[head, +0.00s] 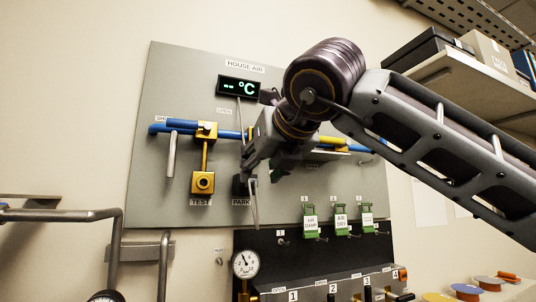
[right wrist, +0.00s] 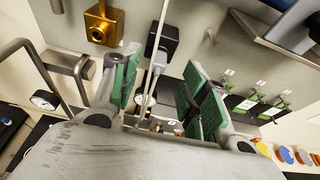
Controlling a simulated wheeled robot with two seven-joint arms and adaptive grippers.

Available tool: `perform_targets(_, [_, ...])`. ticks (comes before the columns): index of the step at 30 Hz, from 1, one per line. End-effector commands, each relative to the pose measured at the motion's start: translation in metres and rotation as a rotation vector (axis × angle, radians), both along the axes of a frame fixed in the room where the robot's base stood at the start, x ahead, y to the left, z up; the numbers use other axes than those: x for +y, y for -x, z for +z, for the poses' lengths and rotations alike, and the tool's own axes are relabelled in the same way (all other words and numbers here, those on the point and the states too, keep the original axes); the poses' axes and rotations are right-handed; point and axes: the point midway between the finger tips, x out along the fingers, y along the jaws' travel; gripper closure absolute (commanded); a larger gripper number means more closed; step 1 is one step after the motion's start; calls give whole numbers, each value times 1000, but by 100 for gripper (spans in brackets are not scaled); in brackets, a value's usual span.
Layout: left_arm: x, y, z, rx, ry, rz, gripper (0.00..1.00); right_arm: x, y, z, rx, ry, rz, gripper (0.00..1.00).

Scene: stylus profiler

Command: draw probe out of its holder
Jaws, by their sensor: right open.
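The probe (head: 254,207) is a thin grey rod at the black PARK holder (head: 239,186) on the grey panel. In the right wrist view the black holder (right wrist: 166,44) is at top centre, and the pale thin probe (right wrist: 151,84) runs down from it between my fingers. A thin cable rises toward the temperature display (head: 239,88). My right gripper (head: 262,168) is in front of the holder and partly hides it. It is open, with its green-padded fingers (right wrist: 160,92) on either side of the probe, apart from it. My left gripper is not in view.
A brass TEST fitting (head: 203,182) sits left of the holder on a blue pipe with valves. Green tags (head: 310,222) hang at lower right above a black valve panel. A gauge (head: 245,263) is below. Grey bent tubes stand at left.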

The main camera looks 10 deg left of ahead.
Motion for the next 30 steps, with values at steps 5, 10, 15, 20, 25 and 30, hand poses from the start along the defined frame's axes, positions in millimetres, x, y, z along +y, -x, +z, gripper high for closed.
perform_targets(5, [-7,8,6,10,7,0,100,12,-17,-5,1,1,0,55])
perform_targets(10, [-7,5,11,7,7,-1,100,22,-32,-12,3,1,1,55])
perform_targets(15, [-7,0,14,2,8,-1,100,29,-43,-15,1,1,0,55])
perform_targets(20, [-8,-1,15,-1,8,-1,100,32,-47,-18,1,0,1,55])
perform_targets(25, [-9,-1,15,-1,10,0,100,32,-47,-18,0,0,1,55])
perform_targets(30, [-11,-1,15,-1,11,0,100,32,-47,-18,0,0,1,62])
